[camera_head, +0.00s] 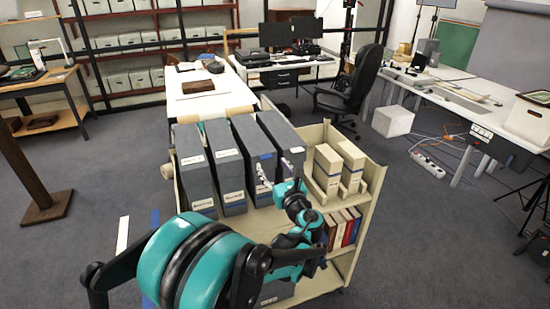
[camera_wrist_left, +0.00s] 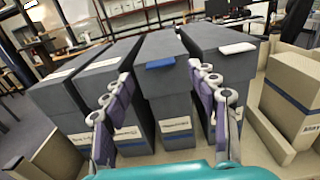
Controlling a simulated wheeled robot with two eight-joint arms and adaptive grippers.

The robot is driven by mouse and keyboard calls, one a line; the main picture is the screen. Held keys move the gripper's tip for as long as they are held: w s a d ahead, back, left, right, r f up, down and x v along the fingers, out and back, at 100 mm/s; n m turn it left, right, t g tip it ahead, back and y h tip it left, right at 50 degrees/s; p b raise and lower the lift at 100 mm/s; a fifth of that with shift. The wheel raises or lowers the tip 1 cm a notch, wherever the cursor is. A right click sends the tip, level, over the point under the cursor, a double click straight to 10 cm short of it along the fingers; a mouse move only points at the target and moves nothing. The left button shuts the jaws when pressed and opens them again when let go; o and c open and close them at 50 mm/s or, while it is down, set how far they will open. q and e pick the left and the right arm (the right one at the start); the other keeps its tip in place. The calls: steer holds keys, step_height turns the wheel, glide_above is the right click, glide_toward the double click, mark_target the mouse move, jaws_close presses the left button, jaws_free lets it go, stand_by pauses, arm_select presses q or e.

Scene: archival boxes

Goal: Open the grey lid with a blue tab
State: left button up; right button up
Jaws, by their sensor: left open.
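Several upright grey archival boxes stand in a row on the cart's top shelf. The third from the left in the head view has the grey lid (camera_head: 250,133) with a blue tab (camera_head: 266,157) on its front edge. In the left wrist view the lid (camera_wrist_left: 160,45) looks closed and the blue tab (camera_wrist_left: 160,63) faces me. My left gripper (camera_head: 290,166) is open and empty in front of the boxes. In the left wrist view its fingers (camera_wrist_left: 160,78) appear on either side of the blue-tabbed box; contact cannot be judged. My right gripper is not in view.
The rightmost grey box (camera_head: 277,130) has a white tab (camera_wrist_left: 238,48) close beside a finger. Beige boxes (camera_head: 327,165) stand to the right on the cart (camera_head: 372,178), with books (camera_head: 341,228) below. A white table (camera_head: 215,95) stands behind. Open floor lies left.

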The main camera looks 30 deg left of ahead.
arm_select(q)
steer(key=b+x, duration=0.1)
steer(key=x, duration=0.4)
steer(key=shift+w, duration=0.15)
steer(key=shift+c, duration=0.3)
jaws_close()
steer(key=shift+r, duration=0.1)
